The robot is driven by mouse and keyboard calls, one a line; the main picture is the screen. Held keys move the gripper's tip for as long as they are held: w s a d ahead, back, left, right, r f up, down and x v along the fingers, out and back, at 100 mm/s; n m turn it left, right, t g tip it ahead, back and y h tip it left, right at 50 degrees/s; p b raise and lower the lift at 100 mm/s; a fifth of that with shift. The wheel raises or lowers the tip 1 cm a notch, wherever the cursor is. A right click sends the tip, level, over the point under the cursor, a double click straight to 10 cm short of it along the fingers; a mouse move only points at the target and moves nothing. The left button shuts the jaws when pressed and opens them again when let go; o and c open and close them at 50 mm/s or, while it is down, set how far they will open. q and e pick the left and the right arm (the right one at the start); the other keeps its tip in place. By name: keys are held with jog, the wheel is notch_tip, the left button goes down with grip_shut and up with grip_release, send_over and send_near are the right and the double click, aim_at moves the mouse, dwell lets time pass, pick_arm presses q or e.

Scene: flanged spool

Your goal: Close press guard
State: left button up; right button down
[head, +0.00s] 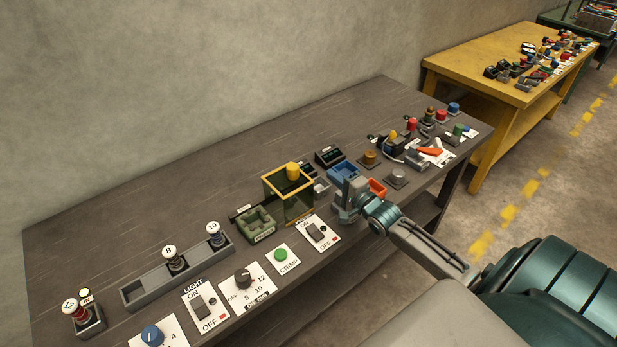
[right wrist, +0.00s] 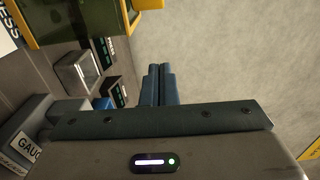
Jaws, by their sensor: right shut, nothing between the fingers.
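The guard's yellow edge also shows at the top left of the right wrist view (right wrist: 88,10). My right gripper (head: 346,190) is just right of the guard, apart from it. Its fingers are together and empty in the right wrist view (right wrist: 159,68). My left gripper is out of view.
An ON/OFF switch plate (head: 315,234) and a green CRIMP button (head: 281,255) lie in front of the guard. A blue bin (head: 343,174) and an orange bin (head: 377,188) are near my right gripper. The bench's back left (head: 130,215) is clear.

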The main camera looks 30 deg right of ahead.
aim_at(308, 179)
jog(key=w+a+b, duration=0.1)
jog(key=w+b, duration=0.1)
jog(key=w+a+b, duration=0.3)
jog(key=w, duration=0.1)
jog(key=shift+w+a+r+b, duration=0.1)
jog(key=shift+w+a+b, duration=0.1)
jog(key=shift+w+b, duration=0.2)
jog(key=shift+w, duration=0.1)
jog(key=shift+a, duration=0.1)
